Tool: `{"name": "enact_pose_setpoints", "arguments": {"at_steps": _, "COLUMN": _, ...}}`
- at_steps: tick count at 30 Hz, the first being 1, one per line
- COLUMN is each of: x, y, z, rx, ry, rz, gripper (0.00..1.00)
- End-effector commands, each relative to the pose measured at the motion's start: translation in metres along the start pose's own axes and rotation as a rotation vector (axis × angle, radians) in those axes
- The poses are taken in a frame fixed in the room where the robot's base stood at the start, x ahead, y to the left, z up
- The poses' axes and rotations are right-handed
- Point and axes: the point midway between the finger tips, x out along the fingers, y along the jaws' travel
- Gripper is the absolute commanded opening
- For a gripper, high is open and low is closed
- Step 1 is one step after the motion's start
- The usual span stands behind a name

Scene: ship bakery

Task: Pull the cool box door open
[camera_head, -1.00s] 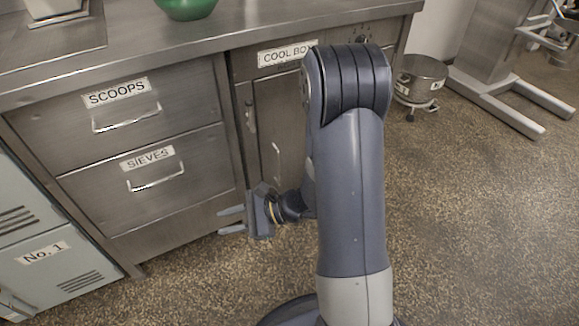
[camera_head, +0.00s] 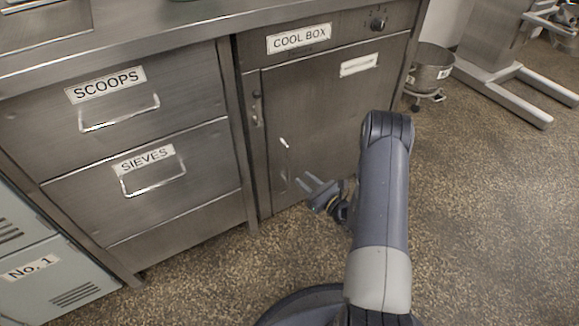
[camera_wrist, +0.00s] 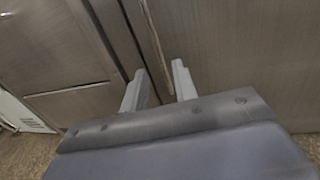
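The cool box door (camera_head: 325,105) is a steel panel under the COOL BOX label (camera_head: 299,39), and it looks shut. Its slim vertical handle (camera_head: 284,165) runs along the door's left side. My gripper (camera_head: 308,184) is low in front of the door, just right of the handle's lower end, with its fingers pointing left toward the cabinet. The fingers are apart and nothing shows between them. In the wrist view my gripper (camera_wrist: 158,84) also has spread fingers, facing the steel front, with a thin vertical bar (camera_wrist: 155,45) ahead between them, probably the handle.
Left of the door are the SCOOPS drawer (camera_head: 120,100) and the SIEVES drawer (camera_head: 150,170), both shut, with bar handles. A steel pot (camera_head: 431,68) on a wheeled stand is beyond the cabinet's right end. The speckled floor (camera_head: 480,220) to the right is clear.

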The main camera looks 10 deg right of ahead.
Motion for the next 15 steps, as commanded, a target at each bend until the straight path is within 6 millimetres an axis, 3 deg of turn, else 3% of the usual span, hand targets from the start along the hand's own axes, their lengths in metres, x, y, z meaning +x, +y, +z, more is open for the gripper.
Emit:
{"name": "enact_pose_setpoints", "arguments": {"at_steps": 9, "x": 0.061, "y": 0.002, "z": -0.002, "rx": -0.002, "ry": -0.002, "rz": 0.006, "gripper": 0.28}}
{"name": "enact_pose_setpoints", "arguments": {"at_steps": 15, "x": 0.084, "y": 0.001, "z": -0.001, "rx": -0.001, "ry": 0.0, "rz": 0.004, "gripper": 0.28}}
